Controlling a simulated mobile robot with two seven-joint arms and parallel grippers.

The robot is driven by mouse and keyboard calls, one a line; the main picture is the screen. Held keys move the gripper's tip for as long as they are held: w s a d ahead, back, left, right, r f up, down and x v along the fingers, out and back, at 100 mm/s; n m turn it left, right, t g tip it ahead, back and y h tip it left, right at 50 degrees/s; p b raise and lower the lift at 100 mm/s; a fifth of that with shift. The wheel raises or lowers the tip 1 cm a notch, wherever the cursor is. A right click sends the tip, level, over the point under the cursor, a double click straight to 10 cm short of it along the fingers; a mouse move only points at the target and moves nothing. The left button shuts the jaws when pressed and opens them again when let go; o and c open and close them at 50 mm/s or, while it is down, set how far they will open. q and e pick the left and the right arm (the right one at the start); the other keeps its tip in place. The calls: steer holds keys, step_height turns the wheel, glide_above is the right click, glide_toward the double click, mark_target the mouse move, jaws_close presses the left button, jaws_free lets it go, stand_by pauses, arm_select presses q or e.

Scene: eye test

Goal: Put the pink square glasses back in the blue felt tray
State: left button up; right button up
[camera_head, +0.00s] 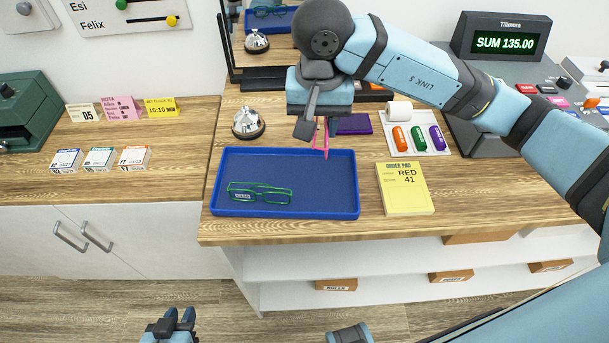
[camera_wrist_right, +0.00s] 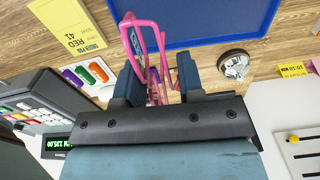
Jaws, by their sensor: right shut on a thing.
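The pink glasses (camera_head: 326,142) are held by my right gripper (camera_head: 318,128); in the wrist view the pink frame (camera_wrist_right: 160,62) stands out between the two fingers. In the head view they hang near the back edge of the blue tray (camera_head: 325,185), right of its middle; their exact height is unclear. The tray also shows in the wrist view (camera_wrist_right: 200,22). Green glasses (camera_head: 260,192) lie in the tray's left part; its right part is bare. My left gripper (camera_head: 180,316) is low at the bottom edge, away from the counter, its fingers apart and empty.
A yellow order pad (camera_head: 405,188) lies right of the tray. A silver bell (camera_head: 248,123) stands behind its left corner. A purple item (camera_head: 354,124), a white holder with colored capsules (camera_head: 420,139) and a register (camera_head: 500,90) are behind and right. A mirror (camera_head: 262,45) stands at the back.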

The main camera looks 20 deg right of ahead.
glide_above(315, 188)
step_height(315, 188, down, 11)
steer(key=shift+r, duration=0.1)
steer(key=shift+f, duration=2.05)
steer(key=shift+f, duration=0.1)
steer(key=shift+f, duration=0.2)
steer(key=o, duration=0.6)
steer(key=shift+r, duration=0.15)
